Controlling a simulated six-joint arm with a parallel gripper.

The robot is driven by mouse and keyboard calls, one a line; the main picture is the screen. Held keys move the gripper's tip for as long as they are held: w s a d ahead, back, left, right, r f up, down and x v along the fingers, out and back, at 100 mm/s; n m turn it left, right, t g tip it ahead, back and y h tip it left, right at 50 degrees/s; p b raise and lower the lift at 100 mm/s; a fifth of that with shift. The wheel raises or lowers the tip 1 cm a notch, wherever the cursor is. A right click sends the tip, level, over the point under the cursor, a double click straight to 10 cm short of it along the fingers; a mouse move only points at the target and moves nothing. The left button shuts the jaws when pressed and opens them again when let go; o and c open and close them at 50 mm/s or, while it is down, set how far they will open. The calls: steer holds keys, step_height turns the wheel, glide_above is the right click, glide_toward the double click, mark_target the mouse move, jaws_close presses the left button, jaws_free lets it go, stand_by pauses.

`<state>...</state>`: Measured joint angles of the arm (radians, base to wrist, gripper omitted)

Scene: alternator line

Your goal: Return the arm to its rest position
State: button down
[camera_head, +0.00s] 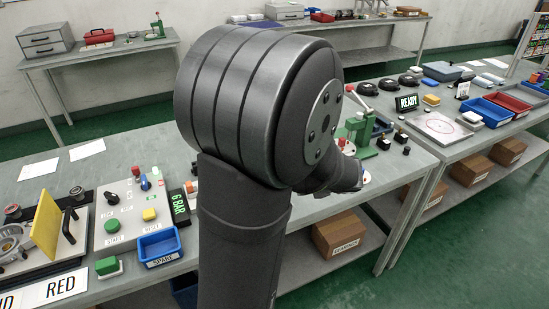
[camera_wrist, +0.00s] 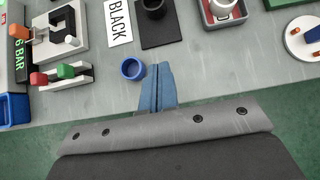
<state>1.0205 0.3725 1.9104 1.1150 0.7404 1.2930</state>
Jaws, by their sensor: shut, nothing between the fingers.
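My gripper (camera_wrist: 157,70) shows in the wrist view with its blue-grey fingers together and nothing between them. The fingers point over the grey bench top (camera_wrist: 205,80), near its front edge. A small blue ring (camera_wrist: 132,69) lies just left of the fingertips, apparently apart from them. In the head view my own arm fills the middle of the picture and hides the gripper and part of the bench.
A blue SPARE bin (camera_head: 160,247) is left of my arm. A second bench (camera_head: 450,135) is at right.

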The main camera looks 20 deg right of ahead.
stand_by(0.3)
steer(key=x, duration=0.9)
steer(key=shift+w+f, duration=0.15)
steer(key=shift+f, duration=0.05)
steer(key=w, duration=0.4)
steer(key=shift+w+f, duration=0.15)
steer(key=shift+s, duration=1.15)
